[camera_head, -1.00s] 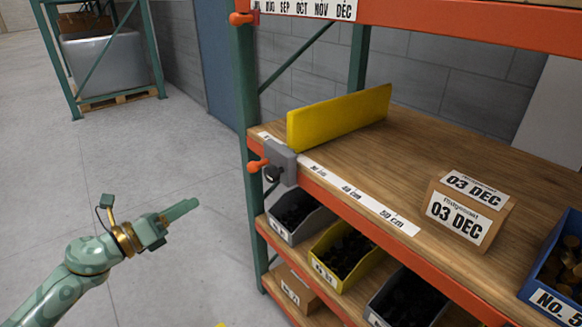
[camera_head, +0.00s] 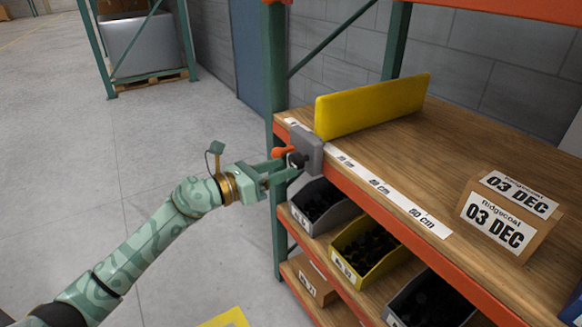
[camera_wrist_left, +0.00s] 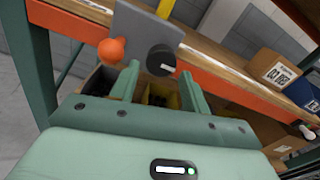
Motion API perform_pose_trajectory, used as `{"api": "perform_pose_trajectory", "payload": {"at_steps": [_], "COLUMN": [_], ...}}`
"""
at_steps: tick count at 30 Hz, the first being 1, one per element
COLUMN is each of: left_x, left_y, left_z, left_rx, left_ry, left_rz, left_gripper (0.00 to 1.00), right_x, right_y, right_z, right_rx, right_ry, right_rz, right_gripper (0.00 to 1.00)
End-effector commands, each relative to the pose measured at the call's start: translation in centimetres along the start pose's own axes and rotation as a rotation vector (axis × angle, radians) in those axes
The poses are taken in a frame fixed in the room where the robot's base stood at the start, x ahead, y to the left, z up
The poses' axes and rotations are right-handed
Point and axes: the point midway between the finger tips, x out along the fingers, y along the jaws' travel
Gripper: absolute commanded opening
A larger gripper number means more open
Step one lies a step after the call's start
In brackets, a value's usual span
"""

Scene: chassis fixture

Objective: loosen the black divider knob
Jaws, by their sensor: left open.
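The black divider knob (camera_head: 298,160) sits on a grey clamp block (camera_head: 312,146) at the shelf's front left corner, at the near end of the yellow divider (camera_head: 372,106). In the left wrist view the black knob (camera_wrist_left: 161,60) is round with a white mark on it. My left gripper (camera_head: 290,169) is open right at the knob. In the left wrist view its fingers (camera_wrist_left: 158,82) are spread, with the knob just beyond and between their tips. I cannot tell whether they touch it. My right gripper is not in view.
An orange-ended lever (camera_head: 282,152) sticks out just left of the knob, also seen in the wrist view (camera_wrist_left: 111,50). Grey and yellow bins (camera_head: 362,254) stand below. A cardboard box with date labels (camera_head: 505,217) stands on the shelf.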

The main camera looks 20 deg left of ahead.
Motion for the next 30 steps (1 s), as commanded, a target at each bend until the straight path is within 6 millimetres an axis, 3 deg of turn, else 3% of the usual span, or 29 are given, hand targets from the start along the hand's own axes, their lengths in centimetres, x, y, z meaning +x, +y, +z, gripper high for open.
{"api": "perform_pose_trajectory", "payload": {"at_steps": [6, 16, 17, 20, 30], "left_x": [2.8, 3.3, 3.3, 3.2, 3.2], "left_y": [0.1, 0.0, 0.0, 0.0, 0.0], "left_z": [-0.1, 0.0, 0.0, 0.0, 0.1], "left_rx": [-0.002, -0.001, -0.001, -0.001, -0.027], "left_ry": [0.0, 0.0, 0.0, 0.0, 0.0], "left_rz": [0.001, 0.001, 0.001, 0.001, 0.001], "left_gripper": [0.47, 0.47, 0.44, 0.16, 0.15], "right_x": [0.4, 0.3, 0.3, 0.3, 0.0], "right_y": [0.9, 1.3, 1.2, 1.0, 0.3], "right_z": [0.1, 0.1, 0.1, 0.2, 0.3], "right_rx": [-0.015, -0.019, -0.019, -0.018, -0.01], "right_ry": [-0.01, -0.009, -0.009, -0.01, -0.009], "right_rz": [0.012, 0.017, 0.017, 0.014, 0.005], "right_gripper": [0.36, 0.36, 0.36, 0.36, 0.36]}}
